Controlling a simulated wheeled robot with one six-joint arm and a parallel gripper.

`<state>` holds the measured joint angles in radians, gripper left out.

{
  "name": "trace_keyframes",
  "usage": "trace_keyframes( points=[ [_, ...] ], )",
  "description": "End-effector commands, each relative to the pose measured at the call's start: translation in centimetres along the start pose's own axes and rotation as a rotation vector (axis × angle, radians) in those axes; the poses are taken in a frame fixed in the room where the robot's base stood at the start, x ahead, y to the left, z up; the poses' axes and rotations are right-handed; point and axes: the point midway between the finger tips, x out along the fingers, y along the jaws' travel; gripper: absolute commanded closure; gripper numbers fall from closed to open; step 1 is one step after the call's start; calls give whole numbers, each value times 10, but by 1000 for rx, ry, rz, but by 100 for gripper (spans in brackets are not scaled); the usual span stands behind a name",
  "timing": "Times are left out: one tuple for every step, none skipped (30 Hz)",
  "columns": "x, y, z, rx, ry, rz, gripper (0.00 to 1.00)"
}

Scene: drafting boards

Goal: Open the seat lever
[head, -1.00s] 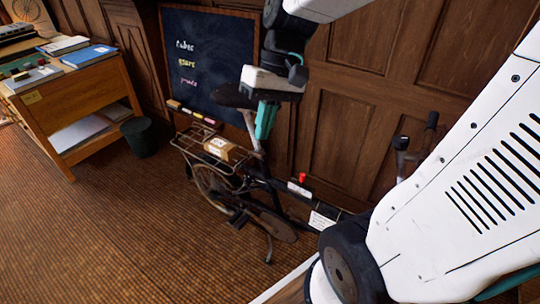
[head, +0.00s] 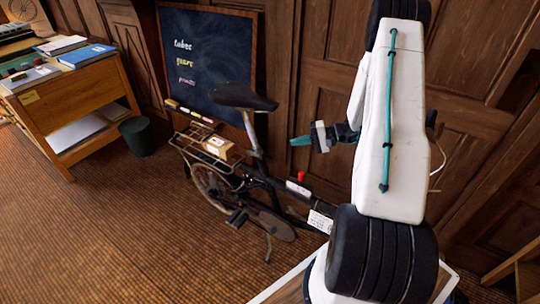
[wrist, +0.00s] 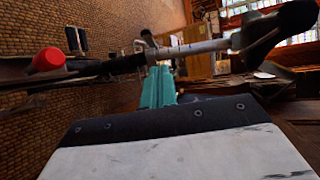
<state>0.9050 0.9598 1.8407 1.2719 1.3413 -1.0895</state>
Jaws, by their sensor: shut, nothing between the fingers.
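The bicycle's dark saddle (head: 243,97) sits on a pale seat post (head: 252,134), uncovered in the head view. In the wrist view the saddle (wrist: 262,32) is at the upper right and the silver post (wrist: 195,49) runs sideways. A small light metal part at the seat clamp (wrist: 148,40) appears to be the seat lever; its exact position is hard to tell. My gripper (head: 296,141) has teal fingers and is shut and empty, right of the seat post. In the wrist view my gripper (wrist: 158,86) points towards the clamp area; contact cannot be told.
A red knob (head: 301,176) stands on the bicycle's frame. The chalkboard (head: 208,55) and panelled wall are close behind. A desk (head: 75,100) and dark bin (head: 138,136) stand left. Carpet at lower left is clear.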

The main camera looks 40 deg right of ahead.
Motion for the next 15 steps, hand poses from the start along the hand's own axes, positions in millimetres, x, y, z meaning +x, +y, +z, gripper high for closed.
trace_keyframes(
  points=[
    [-4, 15, -5, 12, 27, -16, 100],
    [-6, 20, -8, 13, 39, -23, 100],
    [-7, 26, -10, 16, 52, -31, 100],
    [-8, 29, -11, 17, 59, -34, 100],
    [-9, 32, -12, 18, 65, -37, 100],
    [-9, 34, -13, 18, 70, -40, 100],
    [-10, 35, -13, 18, 72, -41, 100],
    [-10, 35, -14, 18, 73, -42, 100],
    [-10, 35, -14, 18, 73, -42, 100],
    [-10, 34, -13, 18, 72, -42, 100],
    [-9, 34, -13, 18, 72, -41, 100],
    [-9, 34, -13, 18, 72, -41, 100],
    [-9, 34, -13, 18, 71, -41, 100],
    [-9, 34, -13, 18, 71, -41, 100],
    [-9, 34, -13, 18, 70, -41, 100]
  ],
)
